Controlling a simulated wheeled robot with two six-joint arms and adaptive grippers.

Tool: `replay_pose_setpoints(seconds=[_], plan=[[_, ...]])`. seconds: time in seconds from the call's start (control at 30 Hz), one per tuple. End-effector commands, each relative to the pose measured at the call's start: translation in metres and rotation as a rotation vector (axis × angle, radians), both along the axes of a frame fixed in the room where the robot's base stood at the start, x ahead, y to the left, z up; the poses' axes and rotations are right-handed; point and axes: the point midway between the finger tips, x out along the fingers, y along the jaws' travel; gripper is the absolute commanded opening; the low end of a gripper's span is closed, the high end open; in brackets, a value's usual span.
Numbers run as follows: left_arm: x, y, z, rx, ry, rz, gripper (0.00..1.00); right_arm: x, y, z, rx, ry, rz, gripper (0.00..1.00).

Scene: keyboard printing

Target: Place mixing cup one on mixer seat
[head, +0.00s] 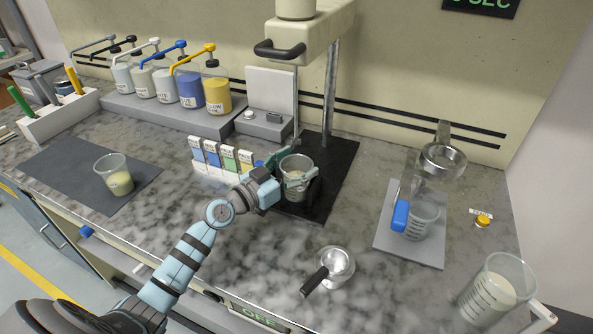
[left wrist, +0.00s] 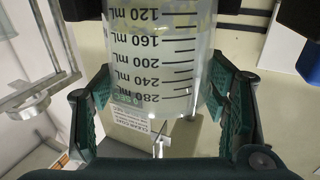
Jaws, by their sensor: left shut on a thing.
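My left gripper (head: 297,183) is shut around a clear mixing cup (head: 295,164) with some pale content, over the black base of the mixer (head: 340,160). The cup looks upright; I cannot tell whether its bottom touches the seat, as the fingers hide its lower part. In the left wrist view the cup (left wrist: 165,60), with black mL marks, stands between the green finger pads of the gripper (left wrist: 165,100). The mixer's cream head (head: 300,38) is above and behind the cup. My right gripper is not in view.
Color cards (head: 220,158) stand close left of the gripper. Another cup (head: 114,174) sits on a dark mat at left. Pump bottles (head: 190,88) line the back. A metal pan (head: 335,264), a grey mat (head: 425,250) with a beaker, and a large beaker (head: 495,286) are right.

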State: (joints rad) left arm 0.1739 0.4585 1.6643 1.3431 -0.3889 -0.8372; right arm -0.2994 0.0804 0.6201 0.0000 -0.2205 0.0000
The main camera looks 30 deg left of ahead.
Motion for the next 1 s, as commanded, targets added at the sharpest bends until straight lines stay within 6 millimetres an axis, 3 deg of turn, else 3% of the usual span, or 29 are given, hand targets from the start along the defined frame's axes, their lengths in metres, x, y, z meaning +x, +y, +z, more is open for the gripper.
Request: replay_pose_setpoints(seconds=[0.23, 0.27, 0.37, 0.77, 0.87, 1.0], plan=[[0.000, 0.000, -0.002, 0.001, -0.001, 0.000, 0.32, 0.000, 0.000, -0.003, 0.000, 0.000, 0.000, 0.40], [0.000, 0.000, -0.002, 0.001, 0.001, 0.000, 0.71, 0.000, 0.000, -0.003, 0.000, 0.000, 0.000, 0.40], [0.000, 0.000, -0.001, 0.001, 0.001, 0.000, 0.87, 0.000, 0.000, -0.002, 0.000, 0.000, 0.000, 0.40], [0.000, 0.000, 0.004, 0.000, 0.000, 0.000, 0.88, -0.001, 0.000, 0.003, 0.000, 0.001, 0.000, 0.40], [-0.012, 0.005, 0.001, 0.005, 0.002, 0.001, 0.88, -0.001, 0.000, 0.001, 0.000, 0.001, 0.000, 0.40], [-0.043, 0.016, -0.001, 0.008, 0.005, -0.001, 0.88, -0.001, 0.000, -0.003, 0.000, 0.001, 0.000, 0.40]])
